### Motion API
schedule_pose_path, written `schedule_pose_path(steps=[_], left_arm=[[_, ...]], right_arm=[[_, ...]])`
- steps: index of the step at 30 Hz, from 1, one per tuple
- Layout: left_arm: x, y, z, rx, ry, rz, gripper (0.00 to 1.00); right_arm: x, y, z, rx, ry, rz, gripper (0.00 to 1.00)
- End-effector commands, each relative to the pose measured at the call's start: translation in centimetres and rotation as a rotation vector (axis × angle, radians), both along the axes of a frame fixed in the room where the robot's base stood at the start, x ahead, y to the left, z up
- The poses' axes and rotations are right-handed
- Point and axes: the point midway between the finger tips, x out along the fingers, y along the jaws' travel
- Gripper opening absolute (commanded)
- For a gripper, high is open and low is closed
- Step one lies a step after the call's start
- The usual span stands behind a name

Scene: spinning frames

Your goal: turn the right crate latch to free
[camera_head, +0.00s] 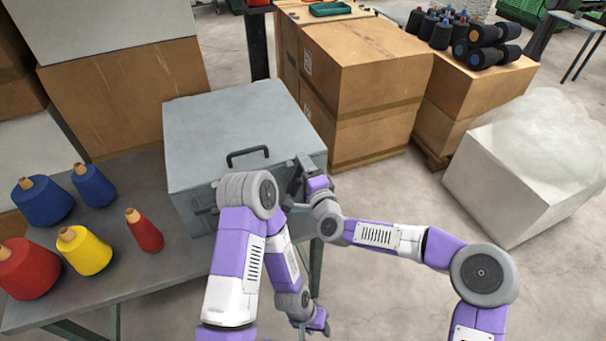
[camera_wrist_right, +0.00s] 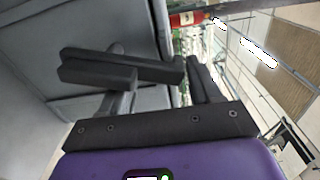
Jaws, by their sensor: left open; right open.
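The grey crate (camera_head: 235,115) stands shut on the table, with a dark handle (camera_head: 247,152) on its lid. My right gripper (camera_head: 303,176) is at the crate's front right corner and covers the right latch area in the head view. In the right wrist view, my right gripper (camera_wrist_right: 163,76) is open close to the crate's grey wall (camera_wrist_right: 95,25). A dark bar (camera_wrist_right: 155,69), seemingly the right latch, crosses near its fingers; contact cannot be told. My left gripper (camera_head: 317,322) is open and empty, low beside the table's front edge.
Several yarn cones, including a yellow one (camera_head: 84,250) and a small red one (camera_head: 144,231), stand on the table (camera_head: 165,270) left of the crate. Cardboard boxes (camera_head: 365,90) stand behind and right. Floor at right front is clear.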

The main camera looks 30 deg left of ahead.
Motion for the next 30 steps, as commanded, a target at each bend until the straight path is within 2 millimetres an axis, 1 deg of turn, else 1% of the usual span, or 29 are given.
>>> schedule_pose_path(steps=[1, 3, 7, 10, 20, 30], left_arm=[[0.0, 0.0, 0.7, 0.0, 0.0, 0.0, 0.43], [0.0, 0.0, 1.1, 0.0, 0.0, 0.0, 0.43], [0.0, 0.0, 1.4, 0.0, 0.0, 0.0, 0.43], [0.0, 0.0, 1.5, 0.0, 0.0, 0.0, 0.43], [0.0, 0.0, 1.4, 0.0, 0.0, 0.0, 0.43], [0.0, 0.0, 0.5, 0.0, 0.0, 0.0, 0.43]], right_arm=[[-0.3, 0.5, 3.2, 0.026, -0.024, 0.005, 0.4], [-0.3, 0.4, 4.2, 0.025, -0.021, 0.005, 0.4], [-0.3, 0.4, 5.3, 0.023, -0.018, 0.005, 0.4], [-0.3, 0.4, 5.6, 0.021, -0.015, 0.005, 0.4], [-0.3, 0.4, 5.6, 0.022, -0.014, 0.005, 0.4], [-1.6, -1.2, 5.6, 0.021, -0.016, 0.006, 0.4]])
